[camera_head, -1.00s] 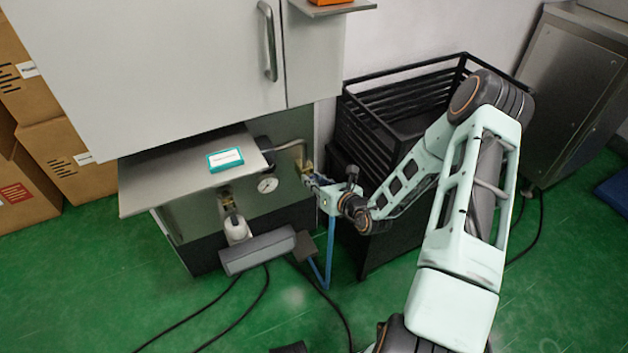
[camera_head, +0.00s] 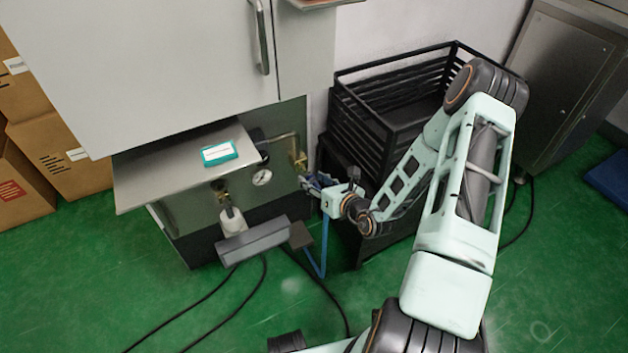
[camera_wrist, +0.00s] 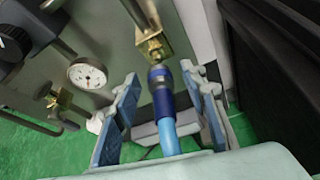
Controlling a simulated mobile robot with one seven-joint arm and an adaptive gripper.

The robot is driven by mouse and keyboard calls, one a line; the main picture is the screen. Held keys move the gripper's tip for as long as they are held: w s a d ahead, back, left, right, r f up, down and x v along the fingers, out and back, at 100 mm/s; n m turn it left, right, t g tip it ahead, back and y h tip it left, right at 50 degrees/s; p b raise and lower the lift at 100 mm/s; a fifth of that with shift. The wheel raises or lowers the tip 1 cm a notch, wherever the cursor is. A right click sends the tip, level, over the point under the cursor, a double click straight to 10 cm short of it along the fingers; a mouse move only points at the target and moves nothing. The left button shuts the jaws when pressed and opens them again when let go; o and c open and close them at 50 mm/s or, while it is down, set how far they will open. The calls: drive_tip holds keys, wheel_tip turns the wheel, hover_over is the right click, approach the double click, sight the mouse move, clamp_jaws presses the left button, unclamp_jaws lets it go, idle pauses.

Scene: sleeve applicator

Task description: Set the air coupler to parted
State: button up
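The air coupler (camera_wrist: 159,88) is a dark blue sleeve on the end of a light blue hose (camera_wrist: 168,137). In the wrist view it points up at a brass fitting (camera_wrist: 152,45) on the machine panel. Its upper end meets or nearly meets the fitting's tip; I cannot tell if they are joined. My gripper (camera_wrist: 158,76) has its blue-padded fingers on either side of the coupler, with visible gaps on both sides. In the head view my gripper (camera_head: 314,184) is just right of and below the brass fitting (camera_head: 298,160), hiding most of the coupler.
A pressure gauge (camera_head: 262,177) and a second valve (camera_head: 221,190) are on the panel. A steel shelf (camera_head: 150,180) holds a teal box (camera_head: 219,153). A black rack (camera_head: 346,112) stands close behind my arm. A grey pedal bar (camera_head: 253,241) and cables are at the lower front.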

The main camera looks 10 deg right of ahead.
drive_tip(key=v, duration=1.2)
